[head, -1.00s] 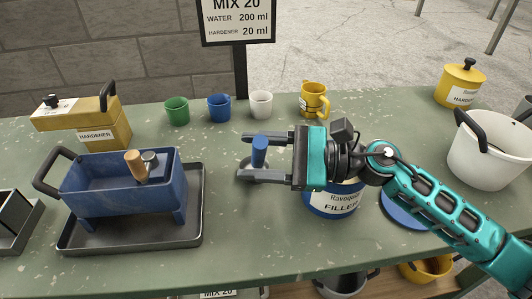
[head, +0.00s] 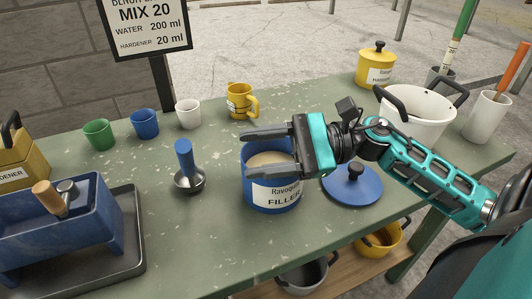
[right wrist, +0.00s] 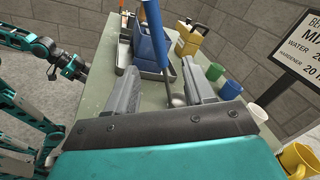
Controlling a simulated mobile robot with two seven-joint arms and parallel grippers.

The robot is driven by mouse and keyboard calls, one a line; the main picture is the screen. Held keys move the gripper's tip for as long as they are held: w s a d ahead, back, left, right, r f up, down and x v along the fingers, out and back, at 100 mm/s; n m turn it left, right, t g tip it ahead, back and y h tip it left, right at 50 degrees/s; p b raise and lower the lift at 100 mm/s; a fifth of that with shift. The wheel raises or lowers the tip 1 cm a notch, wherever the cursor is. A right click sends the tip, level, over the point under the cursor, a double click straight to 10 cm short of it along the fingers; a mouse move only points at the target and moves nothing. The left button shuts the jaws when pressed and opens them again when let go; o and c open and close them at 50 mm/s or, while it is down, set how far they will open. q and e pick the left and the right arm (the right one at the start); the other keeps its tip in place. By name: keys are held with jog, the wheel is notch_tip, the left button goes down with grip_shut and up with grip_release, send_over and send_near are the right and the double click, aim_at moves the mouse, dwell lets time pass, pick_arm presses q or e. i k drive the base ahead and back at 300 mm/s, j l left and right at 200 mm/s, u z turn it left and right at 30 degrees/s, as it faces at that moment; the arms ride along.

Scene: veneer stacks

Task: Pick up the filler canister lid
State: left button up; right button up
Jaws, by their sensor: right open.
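The filler canister lid (head: 366,190) is a blue disc with a black knob. It lies flat on the green table in the head view, right of the open blue filler canister (head: 272,196), which holds pale filler.
The blue-handled tool (head: 185,160) stands left of the canister. A white pot (head: 415,122), a yellow hardener pot (head: 376,68) and a white holder (head: 487,118) stand at the right. Mugs line the back. A blue trough (head: 85,225) sits in a tray. Table in front is clear.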

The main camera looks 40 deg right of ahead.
aim_at(352, 184)
jog(key=k, duration=1)
